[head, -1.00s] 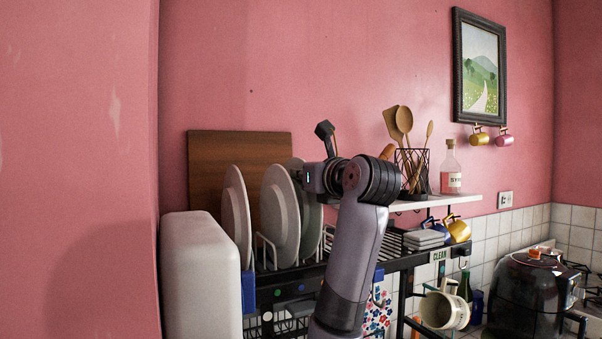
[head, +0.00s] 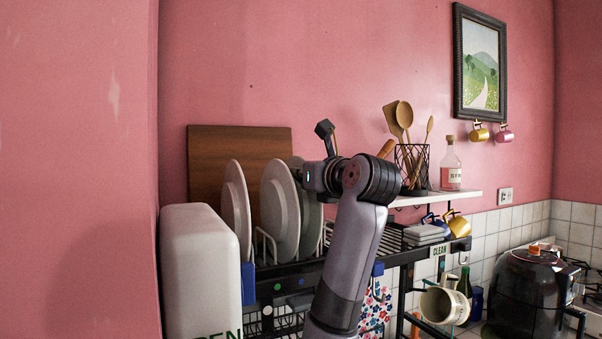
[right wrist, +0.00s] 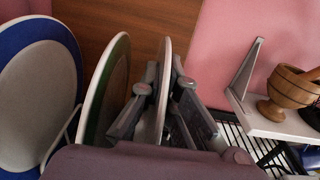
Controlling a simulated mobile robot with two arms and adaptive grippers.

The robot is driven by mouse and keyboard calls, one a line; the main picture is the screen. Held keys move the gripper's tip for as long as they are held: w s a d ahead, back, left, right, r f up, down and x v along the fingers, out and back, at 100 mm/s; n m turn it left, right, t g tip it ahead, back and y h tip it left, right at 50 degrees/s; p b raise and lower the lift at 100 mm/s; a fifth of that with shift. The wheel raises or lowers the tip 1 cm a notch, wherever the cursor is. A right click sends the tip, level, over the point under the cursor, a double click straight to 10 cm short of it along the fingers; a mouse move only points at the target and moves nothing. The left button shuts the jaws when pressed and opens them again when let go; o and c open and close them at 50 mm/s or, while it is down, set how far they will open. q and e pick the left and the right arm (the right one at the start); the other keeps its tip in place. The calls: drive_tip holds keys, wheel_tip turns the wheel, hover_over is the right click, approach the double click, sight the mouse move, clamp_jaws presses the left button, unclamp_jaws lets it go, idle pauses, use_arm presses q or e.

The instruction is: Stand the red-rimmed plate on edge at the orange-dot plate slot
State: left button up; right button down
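In the right wrist view my right gripper (right wrist: 164,76) has its fingers on both sides of an upright plate (right wrist: 164,100), seen nearly edge-on. The fingertips look close against it. Its rim colour cannot be made out. To its left a green-rimmed plate (right wrist: 106,75) and a blue-rimmed plate (right wrist: 40,90) stand on edge. Two pale plates (head: 236,210) (head: 279,210) stand in the rack. Green (head: 278,286) and blue (head: 302,282) dots show on its front; no orange dot is visible. My left gripper is out of view.
A brown board (head: 225,150) stands behind the plates. A white shelf (head: 450,198) to the right carries a utensil holder (head: 412,165) and a bottle (head: 451,172). A wooden mortar (right wrist: 292,92) is right of the gripper in the wrist view.

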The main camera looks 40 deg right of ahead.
drive_tip(key=shift+r, duration=0.1)
drive_tip(key=c, duration=1.8)
unclamp_jaws()
drive_tip(key=shift+o, duration=0.4)
drive_tip(key=v, duration=0.7)
drive_tip(key=shift+s+a, duration=0.1)
drive_tip(key=shift+s, duration=0.2)
